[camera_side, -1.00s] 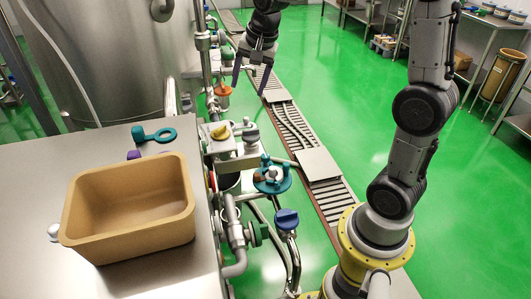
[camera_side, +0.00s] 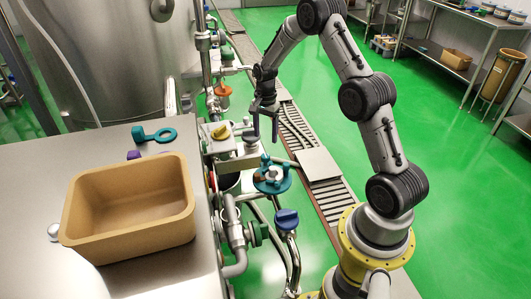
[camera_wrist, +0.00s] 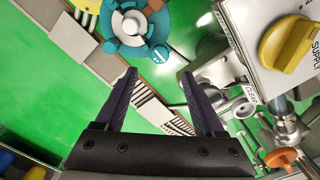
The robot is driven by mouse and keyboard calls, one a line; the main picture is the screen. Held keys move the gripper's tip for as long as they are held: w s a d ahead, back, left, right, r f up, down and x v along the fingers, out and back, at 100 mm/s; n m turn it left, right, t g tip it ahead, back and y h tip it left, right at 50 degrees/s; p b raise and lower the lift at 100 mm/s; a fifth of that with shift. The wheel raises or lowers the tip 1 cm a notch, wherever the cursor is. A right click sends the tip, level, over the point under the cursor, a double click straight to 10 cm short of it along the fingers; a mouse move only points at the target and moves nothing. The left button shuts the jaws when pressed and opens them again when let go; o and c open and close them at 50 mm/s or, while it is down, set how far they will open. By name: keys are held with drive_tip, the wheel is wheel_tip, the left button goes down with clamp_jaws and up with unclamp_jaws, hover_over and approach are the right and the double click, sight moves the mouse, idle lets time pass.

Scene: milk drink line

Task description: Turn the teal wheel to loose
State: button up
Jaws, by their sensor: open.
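The teal wheel (camera_side: 279,186) is a round disc with upright knobs and a pale hub, among the pipes right of the steel counter. In the wrist view the teal wheel (camera_wrist: 110,40) is at the top, partly cut off by the frame edge. My gripper (camera_side: 265,138) is open and empty, fingers pointing down, above and slightly behind the wheel in the side view. In the wrist view my gripper (camera_wrist: 158,75) has its two dark fingers apart, with the wheel beyond the tips. I see no contact with the wheel.
A yellow knob (camera_side: 220,132) on a pale panel is close left of my gripper. A blue knob (camera_side: 287,218) and an orange wheel (camera_side: 223,90) sit on nearby pipes. A tan bin (camera_side: 130,240) and a flat teal ring tool (camera_side: 160,135) are on the counter. A conveyor (camera_side: 333,200) runs to the right.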

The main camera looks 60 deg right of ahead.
sight(265, 155)
wheel_tip(265, 155, down, 9)
drive_tip(key=shift+r, duration=0.1)
drive_tip(key=shift+c, duration=0.2)
clamp_jaws()
idle(0.4)
